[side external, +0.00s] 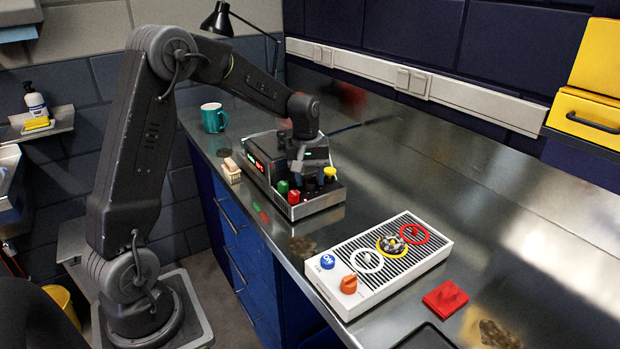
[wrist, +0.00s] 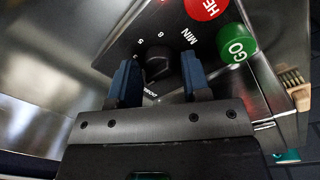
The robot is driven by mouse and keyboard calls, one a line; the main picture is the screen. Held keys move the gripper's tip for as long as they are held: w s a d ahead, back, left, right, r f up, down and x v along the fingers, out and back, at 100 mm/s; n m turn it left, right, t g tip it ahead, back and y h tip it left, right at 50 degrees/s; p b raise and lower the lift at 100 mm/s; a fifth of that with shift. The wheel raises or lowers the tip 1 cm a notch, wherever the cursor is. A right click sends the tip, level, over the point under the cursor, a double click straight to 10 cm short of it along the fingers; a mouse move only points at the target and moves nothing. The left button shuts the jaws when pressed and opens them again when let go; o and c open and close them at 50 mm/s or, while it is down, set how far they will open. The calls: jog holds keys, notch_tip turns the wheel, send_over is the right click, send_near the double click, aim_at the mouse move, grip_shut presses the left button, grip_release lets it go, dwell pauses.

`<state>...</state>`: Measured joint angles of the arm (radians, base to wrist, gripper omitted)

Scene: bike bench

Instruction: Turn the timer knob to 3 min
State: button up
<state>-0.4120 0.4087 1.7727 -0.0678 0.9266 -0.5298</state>
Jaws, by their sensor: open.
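The timer knob (wrist: 157,65) is a small black knob on a dark panel with white marks around it, among them "MIN" and what looks like 8 and 5. In the wrist view it lies between the two blue fingers of my gripper (wrist: 159,78), with a gap on each side. My gripper is open and holds nothing. Which mark the knob points to is too dark to tell. In the side view my gripper (side external: 309,170) is low over the control box (side external: 318,203) and hides most of the knob.
A green GO button (wrist: 237,44) and a red button (wrist: 205,6) sit beside the dial. A yellow knob (side external: 330,173) is at the box's right. A wooden brush (side external: 231,171) and teal mug (side external: 213,118) stand left. A white striped panel (side external: 380,262) and red block (side external: 446,297) lie right.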

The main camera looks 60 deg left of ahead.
jog(key=shift+f, duration=0.25)
jog(key=c, duration=0.6)
jog(key=shift+m, duration=0.4)
jog(key=m, duration=0.3)
jog(key=shift+m, duration=0.4)
jog(key=m, duration=0.4)
jog(key=shift+a+m, duration=0.1)
jog(key=shift+m, duration=0.6)
